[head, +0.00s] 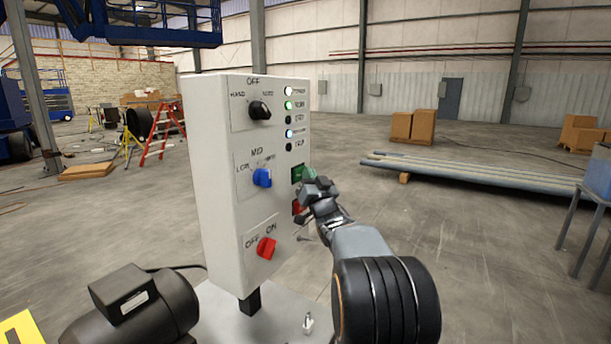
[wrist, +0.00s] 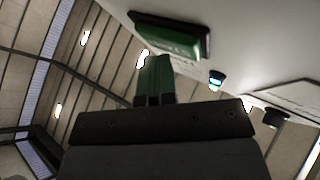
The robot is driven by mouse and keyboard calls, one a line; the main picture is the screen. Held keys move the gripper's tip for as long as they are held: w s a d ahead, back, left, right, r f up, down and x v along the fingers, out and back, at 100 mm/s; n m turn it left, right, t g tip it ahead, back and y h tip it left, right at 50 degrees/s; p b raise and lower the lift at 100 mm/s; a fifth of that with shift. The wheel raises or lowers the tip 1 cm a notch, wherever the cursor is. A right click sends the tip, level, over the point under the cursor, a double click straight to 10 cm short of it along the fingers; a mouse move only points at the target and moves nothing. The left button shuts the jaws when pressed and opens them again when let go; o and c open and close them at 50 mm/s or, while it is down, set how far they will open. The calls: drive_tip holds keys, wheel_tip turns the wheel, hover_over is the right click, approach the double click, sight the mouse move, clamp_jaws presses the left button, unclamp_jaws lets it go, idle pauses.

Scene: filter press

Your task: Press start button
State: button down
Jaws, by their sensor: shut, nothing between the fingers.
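The green start button (head: 297,173) is on the right part of the white control panel's front, above a red button (head: 297,208). My gripper (head: 311,176) is shut and empty, with its greenish fingertips close in front of the green button and partly covering it. In the wrist view the green button (wrist: 170,36) is a raised block in a dark frame on the panel face. The shut fingers (wrist: 154,60) point toward it from just below in that picture. I cannot tell whether they touch it.
The white panel (head: 212,160) also carries a black knob (head: 259,110), a blue knob (head: 262,178), a red knob (head: 266,248) and a column of indicator lamps (head: 289,105). A dark motor (head: 135,305) sits at lower left.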

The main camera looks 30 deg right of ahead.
drive_tip(key=shift+s, duration=0.15)
drive_tip(key=shift+s+d+b, duration=0.45)
drive_tip(key=shift+s+b, duration=0.05)
drive_tip(key=shift+s, duration=0.25)
drive_tip(key=shift+s+f, duration=0.1)
drive_tip(key=shift+s+d+b, duration=0.2)
drive_tip(key=shift+s+d, duration=0.2)
drive_tip(key=shift+s, duration=0.3)
drive_tip(key=shift+s+d+b, duration=0.25)
drive_tip(key=shift+s+d, duration=0.15)
drive_tip(key=shift+s, duration=0.3)
drive_tip(key=shift+s+d+b, duration=0.2)
drive_tip(key=shift+s+d, duration=0.2)
drive_tip(key=shift+s, duration=0.3)
